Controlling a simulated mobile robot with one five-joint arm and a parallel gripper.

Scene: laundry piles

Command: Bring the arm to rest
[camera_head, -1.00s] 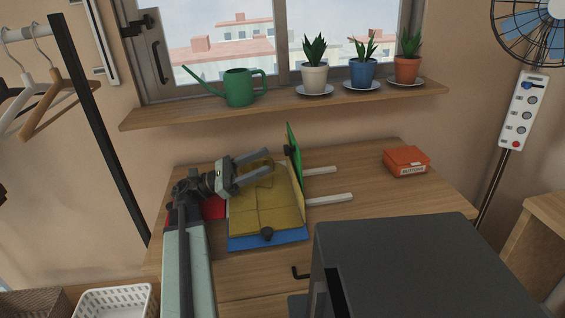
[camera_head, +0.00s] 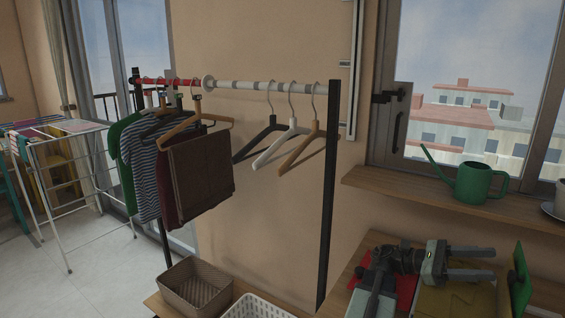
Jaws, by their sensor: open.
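My gripper (camera_head: 474,262) is at the lower right, above the wooden table. Its two grey fingers point right and stand apart, with nothing between them. My arm comes up from the bottom edge. A mustard-yellow cloth (camera_head: 455,302) lies just below the fingers, partly cut off by the frame. Whether the fingers touch it cannot be told. An upright green panel (camera_head: 519,282) stands just right of the fingertips. A red item (camera_head: 406,290) lies beside my arm, partly hidden by it.
A clothes rack (camera_head: 328,190) with hanging clothes and several empty hangers stands left of the table. A brown basket (camera_head: 196,290) and a white basket (camera_head: 262,308) are below it. A window shelf (camera_head: 420,205) holds a green watering can (camera_head: 470,183). A drying rack (camera_head: 75,190) stands far left.

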